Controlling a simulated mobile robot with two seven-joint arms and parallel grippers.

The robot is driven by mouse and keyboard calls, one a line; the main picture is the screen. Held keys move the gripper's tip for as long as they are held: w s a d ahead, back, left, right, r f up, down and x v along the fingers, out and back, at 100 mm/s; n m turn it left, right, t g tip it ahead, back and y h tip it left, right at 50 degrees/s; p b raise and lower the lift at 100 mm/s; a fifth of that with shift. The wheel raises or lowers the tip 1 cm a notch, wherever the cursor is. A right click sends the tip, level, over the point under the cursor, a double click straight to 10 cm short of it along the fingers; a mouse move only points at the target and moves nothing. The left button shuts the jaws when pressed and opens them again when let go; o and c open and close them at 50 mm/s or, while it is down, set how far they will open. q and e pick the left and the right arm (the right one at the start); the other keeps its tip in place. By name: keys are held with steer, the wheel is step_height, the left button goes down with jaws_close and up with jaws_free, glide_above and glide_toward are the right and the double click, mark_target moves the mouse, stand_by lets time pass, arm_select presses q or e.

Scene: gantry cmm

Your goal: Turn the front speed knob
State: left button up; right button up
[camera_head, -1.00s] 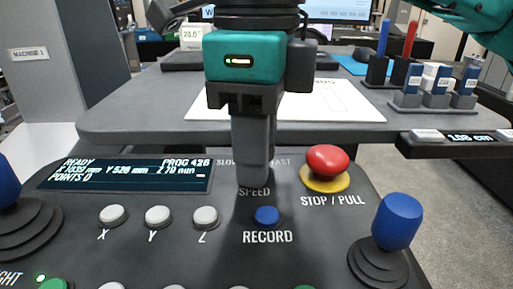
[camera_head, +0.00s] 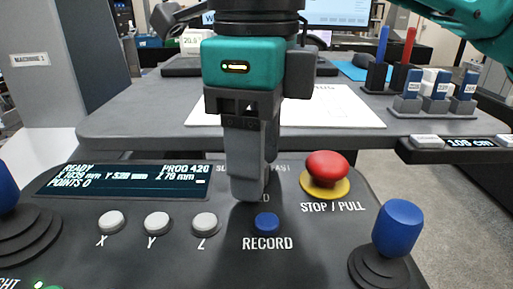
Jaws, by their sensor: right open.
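The control panel (camera_head: 330,235) fills the lower part of the head view. Its speed knob is hidden behind my right gripper; only parts of the printed "SLOW", "FAST" and "SPEED" labels show around the fingers. My right gripper (camera_head: 252,185) points straight down over that spot, its fingers one behind the other as seen from here. It is open. I cannot see whether the fingers are around the knob or touching it. My left gripper is not in view.
A red stop button (camera_head: 327,164) stands just right of the fingers and a blue record button (camera_head: 266,222) just in front. A display (camera_head: 125,180), white X, Y, Z buttons (camera_head: 157,223) and a blue joystick (camera_head: 397,228) surround them. A grey table (camera_head: 130,125) lies behind.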

steer(key=shift+r, duration=0.1)
arm_select(q)
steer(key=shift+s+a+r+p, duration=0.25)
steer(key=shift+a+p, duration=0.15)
steer(key=shift+p, duration=0.4)
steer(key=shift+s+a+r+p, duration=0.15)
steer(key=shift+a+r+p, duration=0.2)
steer(key=shift+p, duration=0.4)
arm_select(e)
step_height(320, 180, up, 13)
